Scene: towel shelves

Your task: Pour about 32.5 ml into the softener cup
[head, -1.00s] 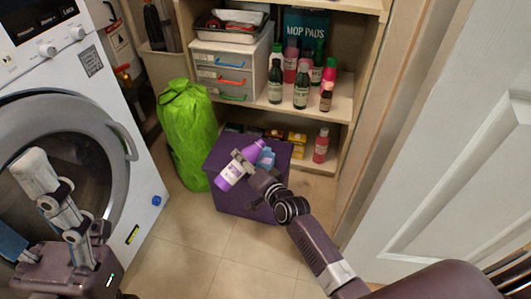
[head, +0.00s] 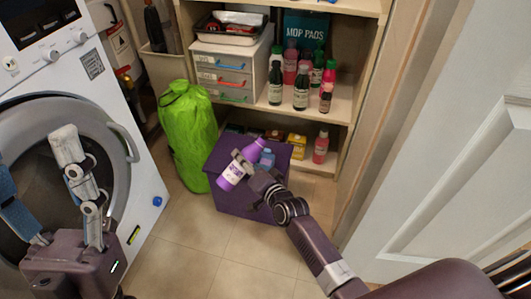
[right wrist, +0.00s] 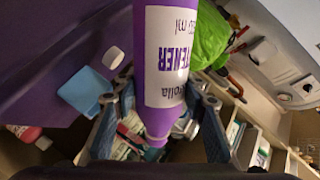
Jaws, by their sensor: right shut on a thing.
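My right gripper (head: 243,164) is shut on a purple softener bottle (head: 230,175) with a white label. The bottle is tilted, its neck toward the upper right and its base toward the lower left in the head view. A blue cup (head: 266,158) stands on the purple box (head: 240,199), just right of the bottle. In the right wrist view the bottle (right wrist: 168,50) fills the middle between the fingers, and the blue cup (right wrist: 80,92) is at left. No liquid stream shows. My left gripper (head: 35,165) is empty, its fingers spread, in front of the washing machine.
A white cap (right wrist: 113,57) lies on the box near the cup. A green bag (head: 187,135) stands left of the box. The shelf (head: 342,98) behind holds several bottles and a drawer unit (head: 222,75). A white door (head: 460,170) is at right; floor in front is clear.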

